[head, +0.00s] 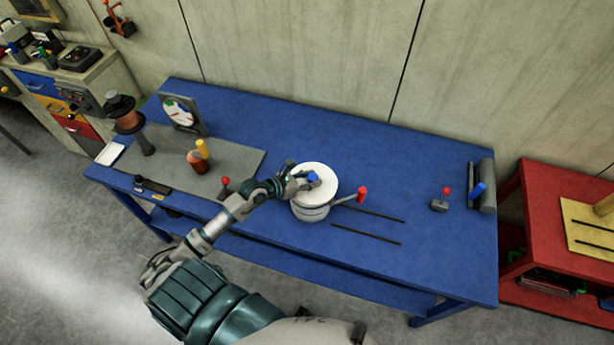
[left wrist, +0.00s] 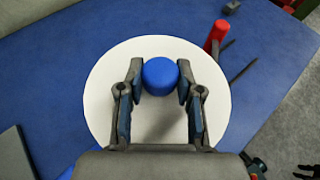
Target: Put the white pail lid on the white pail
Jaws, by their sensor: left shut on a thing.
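The white pail lid (head: 319,179) is a round white disc with a blue knob (left wrist: 160,76). My left gripper (head: 308,181) is shut on the blue knob; in the left wrist view its two fingers press the knob from both sides. The white pail (head: 311,210) stands on the blue table directly under the lid, with a handle to the right ending in a red grip (head: 361,194). The lid covers the pail's mouth in the head view; I cannot tell whether it rests on the rim or is slightly above it. My right gripper is not in view.
The blue table (head: 400,165) is clear behind the pail. Two dark slots lie right of it. A grey board (head: 235,160) on the left holds a spool stand (head: 127,122) and small knobbed items. A red-knobbed block (head: 440,202) and grey rack (head: 487,185) stand right.

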